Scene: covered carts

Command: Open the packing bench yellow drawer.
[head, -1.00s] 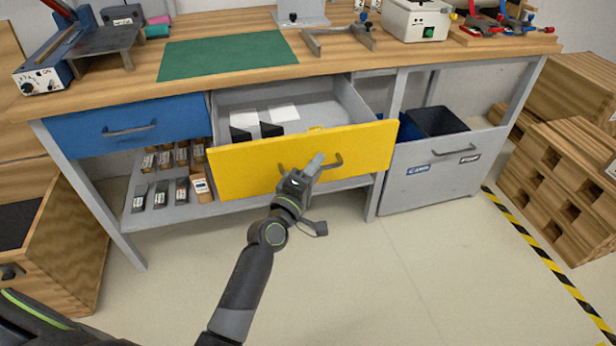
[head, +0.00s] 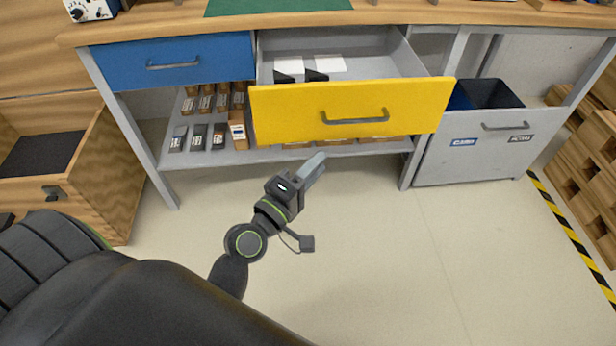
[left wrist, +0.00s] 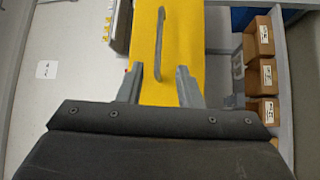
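The yellow drawer (head: 350,110) of the packing bench is pulled well out, and its grey inside shows with a few dark and white items at the left. Its dark bar handle (head: 355,117) is free, with nothing on it. My left gripper (head: 316,165) is below and in front of the drawer, apart from the handle. In the left wrist view its two fingers (left wrist: 160,85) are spread apart with nothing between them, and the drawer front and handle (left wrist: 159,42) lie beyond. My right gripper is not in view.
A shut blue drawer (head: 172,62) is to the left. A shelf (head: 270,153) below holds several small boxes. A grey bin front (head: 487,145) stands tilted out at the right. A wooden crate (head: 95,185) is at the left. The floor in front is clear.

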